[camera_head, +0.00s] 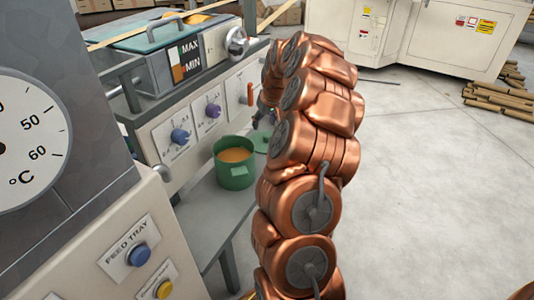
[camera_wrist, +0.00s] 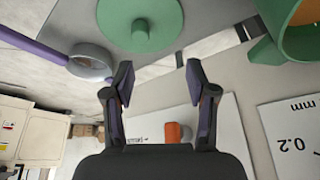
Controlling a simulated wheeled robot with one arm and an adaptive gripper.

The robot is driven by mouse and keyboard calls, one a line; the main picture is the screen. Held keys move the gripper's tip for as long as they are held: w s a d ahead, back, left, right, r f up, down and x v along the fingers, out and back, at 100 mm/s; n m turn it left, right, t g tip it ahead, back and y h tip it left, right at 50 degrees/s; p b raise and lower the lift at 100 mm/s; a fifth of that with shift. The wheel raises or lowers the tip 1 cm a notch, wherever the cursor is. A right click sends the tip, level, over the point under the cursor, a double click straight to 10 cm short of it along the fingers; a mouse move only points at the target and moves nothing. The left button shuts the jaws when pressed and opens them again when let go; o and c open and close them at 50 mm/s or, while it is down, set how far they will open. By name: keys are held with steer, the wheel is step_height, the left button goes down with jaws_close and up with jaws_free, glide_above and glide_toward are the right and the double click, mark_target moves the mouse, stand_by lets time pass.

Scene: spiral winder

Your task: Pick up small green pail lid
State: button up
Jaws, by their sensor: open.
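The small green pail lid (camera_wrist: 140,22) is a round disc with a central knob, at the top of the wrist view. It lies on a grey shelf, beside the green pail. In the head view only part of the lid (camera_head: 263,141) shows, the rest hidden behind my copper arm. The green pail (camera_head: 235,168) is open with orange contents, and its edge also shows in the wrist view (camera_wrist: 262,50). My gripper (camera_wrist: 160,77) is open, with nothing between its fingers; in the wrist view the lid appears beyond the fingertips. In the head view my arm mostly hides the gripper.
A grey round piece with a purple handle (camera_wrist: 92,60) lies close to the lid in the wrist view. The control panel with knobs (camera_head: 195,120) stands behind the shelf (camera_head: 205,212). A feed tray panel (camera_head: 140,255) is at front left. Open floor lies right of my arm.

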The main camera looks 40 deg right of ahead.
mark_target(267, 136)
steer(key=d+f+b, duration=0.1)
steer(key=d+f, duration=0.2)
steer(key=shift+s, duration=0.15)
steer(key=shift+b+x, duration=1.6)
steer(key=shift+x, duration=1.9)
steer(key=shift+r, duration=0.15)
jaws_close()
